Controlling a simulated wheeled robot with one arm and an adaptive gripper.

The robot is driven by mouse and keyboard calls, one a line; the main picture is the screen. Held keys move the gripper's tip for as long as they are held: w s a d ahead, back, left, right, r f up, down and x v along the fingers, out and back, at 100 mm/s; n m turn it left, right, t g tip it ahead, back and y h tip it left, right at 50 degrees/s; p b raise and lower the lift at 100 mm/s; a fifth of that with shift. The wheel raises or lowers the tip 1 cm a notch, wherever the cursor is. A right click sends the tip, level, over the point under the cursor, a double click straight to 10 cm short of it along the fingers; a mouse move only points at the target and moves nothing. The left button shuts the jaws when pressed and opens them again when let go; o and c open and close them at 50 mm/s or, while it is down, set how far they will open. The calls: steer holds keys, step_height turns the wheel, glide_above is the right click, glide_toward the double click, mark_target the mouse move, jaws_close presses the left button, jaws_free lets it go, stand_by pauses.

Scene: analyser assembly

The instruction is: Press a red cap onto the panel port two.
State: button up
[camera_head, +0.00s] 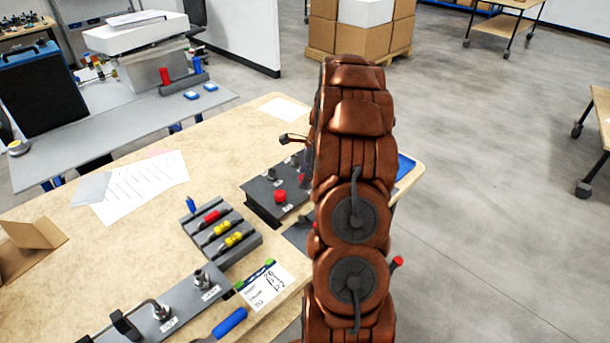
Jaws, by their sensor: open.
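A dark panel box (258,204) with small white labels sits on the wooden table, left of my arm. A red cap (280,196) stands on its top face. Another small red part shows beside my arm, and I cannot tell what it is. My copper-coloured arm stands in front and hides the right part of the panel, so I cannot tell which port is port two. My gripper (293,139) is mostly hidden behind the arm. Only a dark finger-like part shows, above the panel's far side. It is open, and I see nothing held in it.
A grey rack (247,241) holds red and yellow parts. A grey fixture (188,302) with metal fittings lies in front, near a blue-handled tool (229,323) and a handwritten card (266,286). A red-ended part (397,262) shows right of my arm. Papers (140,187) lie at left.

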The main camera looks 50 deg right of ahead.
steer(key=v, duration=1.2)
steer(key=shift+w, duration=0.1)
steer(key=s+a+r+n+g, duration=0.15)
steer(key=a+n, duration=0.25)
steer(key=a, duration=0.5)
steer(key=s+a+r+n, duration=0.25)
steer(key=a+n, duration=0.25)
steer(key=a, duration=0.4)
steer(key=s+a+r+n+g, duration=0.1)
steer(key=s+a+r+n, duration=0.2)
steer(key=a, duration=0.7)
steer(key=s+a+f+n, duration=0.1)
steer(key=s+a+n, duration=0.3)
steer(key=s, duration=0.3)
steer(key=s+a+f+n+g+h, duration=0.1)
steer(key=s+a+n, duration=0.2)
steer(key=s+n, duration=0.3)
steer(key=s+a+f+n+h, duration=0.1)
steer(key=s+a+n, duration=0.3)
steer(key=s, duration=0.3)
steer(key=shift+s+a+f+n+g, duration=0.35)
steer(key=shift+s+a+f+n, duration=0.05)
steer(key=shift+n, duration=0.2)
